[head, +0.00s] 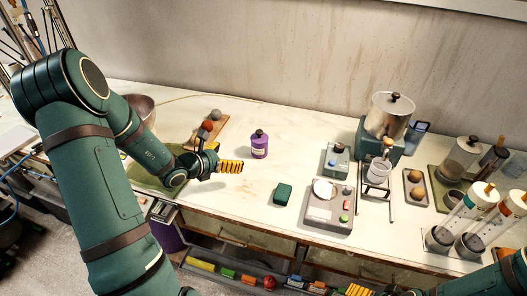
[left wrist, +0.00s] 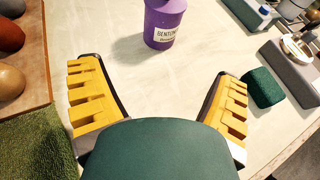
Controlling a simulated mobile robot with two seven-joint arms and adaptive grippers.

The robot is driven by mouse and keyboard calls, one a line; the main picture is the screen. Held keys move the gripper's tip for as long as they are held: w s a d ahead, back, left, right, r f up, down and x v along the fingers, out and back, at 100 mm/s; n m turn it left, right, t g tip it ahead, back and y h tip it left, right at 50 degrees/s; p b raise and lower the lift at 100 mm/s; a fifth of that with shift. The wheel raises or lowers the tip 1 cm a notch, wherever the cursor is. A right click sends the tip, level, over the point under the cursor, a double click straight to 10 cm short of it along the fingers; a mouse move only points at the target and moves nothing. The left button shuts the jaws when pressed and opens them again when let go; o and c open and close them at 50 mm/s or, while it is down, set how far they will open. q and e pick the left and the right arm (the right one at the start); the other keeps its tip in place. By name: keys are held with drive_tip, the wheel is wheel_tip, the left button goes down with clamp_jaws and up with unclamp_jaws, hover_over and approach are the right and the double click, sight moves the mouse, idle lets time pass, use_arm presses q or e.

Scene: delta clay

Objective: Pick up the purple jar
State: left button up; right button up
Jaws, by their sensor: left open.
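The purple jar (head: 259,146) stands upright on the white bench, with a dark lid and knob. In the left wrist view the jar (left wrist: 163,22) shows a white label, partly readable, and its top is cut off by the picture's edge. My left gripper (head: 232,167) is open and empty, a little left of the jar and nearer the bench's front edge. In the left wrist view its yellow fingers (left wrist: 157,98) are spread wide, with the jar beyond them and not touching.
A dark green block (head: 283,194) lies in front of the jar. A wooden board (head: 216,128) with round samples and a green mat (head: 150,180) lie to the left. A grey scale (head: 328,212) and other apparatus stand to the right. Bench around the jar is clear.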

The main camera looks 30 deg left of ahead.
sight(253, 150)
use_arm(q)
drive_tip(key=x, duration=1.3)
drive_tip(key=shift+w+d+b, duration=0.25)
drive_tip(key=shift+w+b, duration=0.05)
drive_tip(key=shift+b, duration=0.1)
drive_tip(key=shift+r, duration=0.1)
drive_tip(key=c, duration=1.4)
